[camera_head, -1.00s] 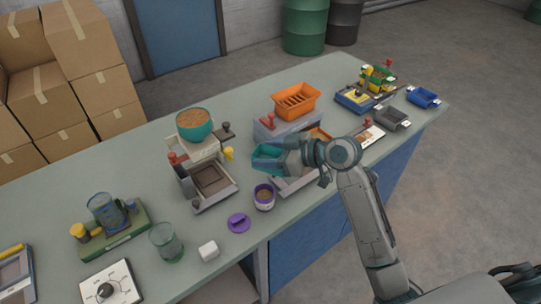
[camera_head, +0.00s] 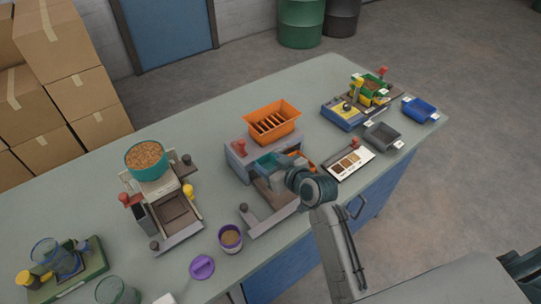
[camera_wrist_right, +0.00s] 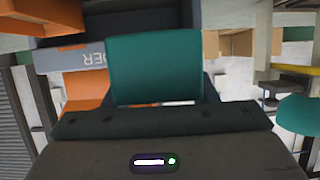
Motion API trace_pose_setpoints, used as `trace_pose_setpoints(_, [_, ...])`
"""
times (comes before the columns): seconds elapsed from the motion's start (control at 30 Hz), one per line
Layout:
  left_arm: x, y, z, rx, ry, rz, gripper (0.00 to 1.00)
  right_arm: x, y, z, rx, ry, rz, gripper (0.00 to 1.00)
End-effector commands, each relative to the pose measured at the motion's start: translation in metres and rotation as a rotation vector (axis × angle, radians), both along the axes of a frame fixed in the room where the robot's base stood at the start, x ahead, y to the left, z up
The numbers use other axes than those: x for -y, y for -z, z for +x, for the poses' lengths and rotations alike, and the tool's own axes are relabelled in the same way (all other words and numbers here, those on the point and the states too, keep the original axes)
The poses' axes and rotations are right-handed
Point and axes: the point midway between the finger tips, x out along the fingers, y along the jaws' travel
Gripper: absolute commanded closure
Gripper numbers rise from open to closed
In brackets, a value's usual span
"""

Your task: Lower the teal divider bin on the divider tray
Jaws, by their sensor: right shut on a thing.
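The teal divider bin (camera_head: 267,163) is held in my right gripper (camera_head: 284,168), in front of the grey divider body and below its orange slotted hopper (camera_head: 272,122). In the right wrist view the bin's teal wall (camera_wrist_right: 155,66) fills the middle, close against the jaws. The divider tray (camera_head: 262,222) shows as a grey frame in front of the divider, partly hidden under my gripper and arm. I cannot tell whether the bin touches the tray. My left gripper is not in view.
An orange bin (camera_head: 303,158) sits right beside the teal one, partly hidden by my wrist. A purple-rimmed jar (camera_head: 230,239) and purple lid (camera_head: 202,267) are near the front edge. A sample card (camera_head: 350,163) lies right.

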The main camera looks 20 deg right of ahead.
Motion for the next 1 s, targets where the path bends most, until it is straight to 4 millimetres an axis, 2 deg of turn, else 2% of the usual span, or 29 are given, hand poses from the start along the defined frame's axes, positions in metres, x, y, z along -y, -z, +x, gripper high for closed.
trace_pose_setpoints(0.03, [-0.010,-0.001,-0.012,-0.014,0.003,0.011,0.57,0.000,0.001,-0.001,-0.001,0.008,0.000,0.70])
trace_pose_setpoints(0.1, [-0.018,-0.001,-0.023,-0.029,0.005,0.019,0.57,0.000,0.003,-0.001,-0.001,0.015,-0.003,0.70])
trace_pose_setpoints(0.2, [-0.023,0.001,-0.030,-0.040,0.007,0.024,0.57,0.000,0.006,-0.002,0.000,0.020,-0.004,0.70])
trace_pose_setpoints(0.6, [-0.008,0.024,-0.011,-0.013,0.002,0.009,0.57,0.001,0.031,-0.002,0.000,0.020,-0.004,0.70])
trace_pose_setpoints(0.8, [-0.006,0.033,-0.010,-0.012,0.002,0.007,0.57,0.001,0.045,-0.002,0.001,0.020,-0.005,0.70])
trace_pose_setpoints(1.0, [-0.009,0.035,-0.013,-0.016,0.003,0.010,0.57,0.001,0.048,-0.001,0.001,0.020,-0.005,0.70])
